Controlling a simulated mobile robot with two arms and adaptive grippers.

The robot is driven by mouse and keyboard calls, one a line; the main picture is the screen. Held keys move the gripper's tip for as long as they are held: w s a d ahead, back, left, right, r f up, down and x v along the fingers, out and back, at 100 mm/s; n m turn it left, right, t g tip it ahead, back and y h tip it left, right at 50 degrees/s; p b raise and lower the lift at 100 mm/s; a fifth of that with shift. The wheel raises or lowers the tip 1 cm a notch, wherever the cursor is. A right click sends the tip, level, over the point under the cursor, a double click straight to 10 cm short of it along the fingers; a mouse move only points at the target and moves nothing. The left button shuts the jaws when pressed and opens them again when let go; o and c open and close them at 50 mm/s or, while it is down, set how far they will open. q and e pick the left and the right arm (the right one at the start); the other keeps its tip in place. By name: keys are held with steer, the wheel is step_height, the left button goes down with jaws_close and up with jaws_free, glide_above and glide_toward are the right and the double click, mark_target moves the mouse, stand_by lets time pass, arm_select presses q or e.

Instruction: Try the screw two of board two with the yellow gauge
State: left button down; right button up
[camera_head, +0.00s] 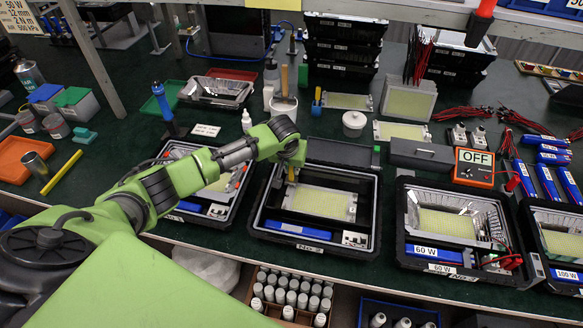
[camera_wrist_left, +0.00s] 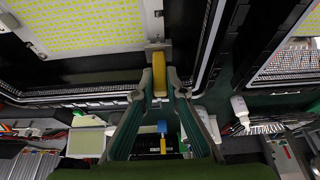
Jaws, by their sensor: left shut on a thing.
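My left gripper (camera_head: 291,166) is shut on the yellow gauge (camera_wrist_left: 159,74), which points away from the gripper in the left wrist view. The gripper is over the upper left corner of the yellow-dotted LED board (camera_head: 322,204) in the open black housing (camera_head: 260,214) at the middle. In the left wrist view the gauge tip meets a small metal piece (camera_wrist_left: 157,45) beside the board (camera_wrist_left: 80,25); I cannot tell if it touches a screw. The screw itself is too small or hidden. My right gripper is not in view.
Open housings stand on both sides, one at left (camera_head: 238,165) and a 60 W one (camera_head: 399,220) at right. A tester box reading OFF (camera_head: 473,168) stands at right. Behind are a white cup (camera_head: 284,108), a white pot (camera_head: 354,123) and spare boards (camera_head: 402,132).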

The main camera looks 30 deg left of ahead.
arm_select(q)
steer(key=shift+f, duration=0.2)
stand_by(0.6)
steer(key=shift+f+p, duration=0.2)
steer(key=shift+p, duration=0.55)
stand_by(0.7)
steer(key=shift+f, duration=0.3)
stand_by(1.5)
steer(key=shift+s, duration=0.1)
step_height(320, 180, up, 9)
steer(key=p, duration=0.9)
steer(key=shift+r, duration=0.1)
